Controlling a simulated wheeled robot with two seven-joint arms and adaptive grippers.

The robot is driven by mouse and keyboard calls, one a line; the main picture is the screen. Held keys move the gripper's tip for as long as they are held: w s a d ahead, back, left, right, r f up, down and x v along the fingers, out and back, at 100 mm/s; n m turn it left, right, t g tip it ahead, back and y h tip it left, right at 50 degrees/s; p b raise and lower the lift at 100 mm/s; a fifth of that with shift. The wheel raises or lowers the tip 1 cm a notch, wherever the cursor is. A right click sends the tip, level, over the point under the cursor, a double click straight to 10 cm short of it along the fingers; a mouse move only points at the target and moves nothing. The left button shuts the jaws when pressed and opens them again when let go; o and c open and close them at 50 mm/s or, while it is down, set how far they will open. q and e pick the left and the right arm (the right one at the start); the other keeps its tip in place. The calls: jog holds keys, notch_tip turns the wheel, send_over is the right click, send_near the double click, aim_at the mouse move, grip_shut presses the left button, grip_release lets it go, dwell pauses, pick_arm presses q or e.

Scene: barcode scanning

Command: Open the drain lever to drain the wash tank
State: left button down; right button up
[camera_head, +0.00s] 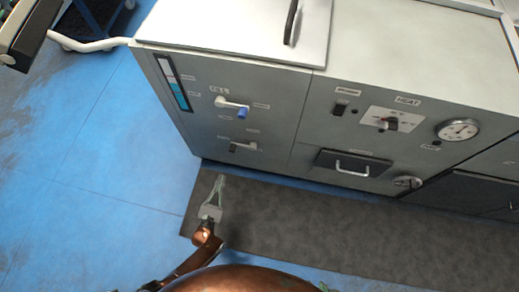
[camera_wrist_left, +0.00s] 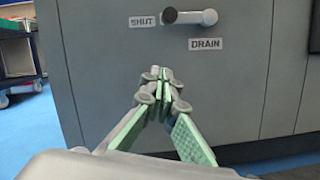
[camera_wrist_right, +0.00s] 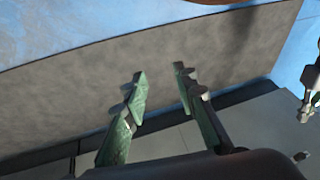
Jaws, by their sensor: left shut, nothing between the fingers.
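The drain lever (camera_head: 243,147) is the lower of two levers on the left part of the grey machine front. In the left wrist view the lever (camera_wrist_left: 190,17) lies horizontal, its dark end pointing left toward the SHUT label (camera_wrist_left: 142,22). The DRAIN label (camera_wrist_left: 206,44) is below its right end. My left gripper (camera_head: 221,179) is shut and empty, below the lever and apart from it; its fingertips (camera_wrist_left: 163,74) show below the lever in the left wrist view. My right gripper (camera_wrist_right: 158,75) is open and empty; it is outside the head view.
An upper lever with a blue end (camera_head: 232,105) sits above the drain lever, beside a level gauge (camera_head: 173,83). A dark mat (camera_head: 300,222) covers floor before the machine.

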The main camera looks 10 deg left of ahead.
pick_arm(q)
jog(key=shift+r, duration=0.15)
pick_arm(e)
jog(key=shift+r, duration=0.1)
pick_arm(q)
jog(key=shift+w, duration=0.1)
